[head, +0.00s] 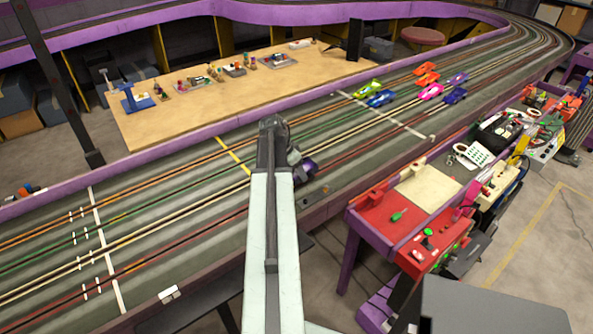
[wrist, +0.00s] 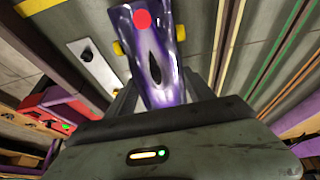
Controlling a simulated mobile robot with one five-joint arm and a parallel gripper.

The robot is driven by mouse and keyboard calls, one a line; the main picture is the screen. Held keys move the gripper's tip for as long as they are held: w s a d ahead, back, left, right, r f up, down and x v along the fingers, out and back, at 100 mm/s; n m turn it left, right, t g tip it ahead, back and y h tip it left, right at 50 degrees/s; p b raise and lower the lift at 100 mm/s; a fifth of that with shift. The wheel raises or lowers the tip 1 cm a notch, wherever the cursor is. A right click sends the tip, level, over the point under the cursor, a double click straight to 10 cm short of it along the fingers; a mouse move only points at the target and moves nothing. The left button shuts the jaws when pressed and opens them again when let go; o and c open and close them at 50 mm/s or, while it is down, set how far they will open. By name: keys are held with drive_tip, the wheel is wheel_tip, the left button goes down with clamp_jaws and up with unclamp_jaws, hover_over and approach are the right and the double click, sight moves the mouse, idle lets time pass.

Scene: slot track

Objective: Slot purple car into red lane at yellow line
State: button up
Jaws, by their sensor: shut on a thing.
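The purple car (head: 306,170) is in my gripper, partly hidden behind my arm in the head view. In the wrist view the purple car (wrist: 152,55) has a red dot on top and a yellow wheel at its left. My gripper (wrist: 163,82) is shut on it, with dark fingers at its sides. The car is over the near side of the track. The red lane (head: 134,267) is the track's nearest lane. The yellow line (head: 233,156) crosses the track left of my arm; a yellow strip also shows in the wrist view (wrist: 36,5). I cannot tell whether the car touches the track.
Several other cars stand farther along the track, including a pink car (head: 430,91) and a green car (head: 366,89). A white line (head: 385,115) crosses the track before them. A red and purple workbench (head: 400,215) stands at the right, close to the track's edge.

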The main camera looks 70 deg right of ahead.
drive_tip(key=shift+f, duration=0.2)
drive_tip(key=shift+f+b, duration=0.35)
drive_tip(key=shift+b, duration=0.2)
drive_tip(key=shift+f+b, duration=0.6)
drive_tip(key=o, duration=1.6)
drive_tip(key=shift+o, duration=0.2)
drive_tip(key=p+v, duration=0.7)
drive_tip(key=v, duration=0.1)
drive_tip(key=shift+s, duration=0.1)
drive_tip(key=shift+f, duration=0.1)
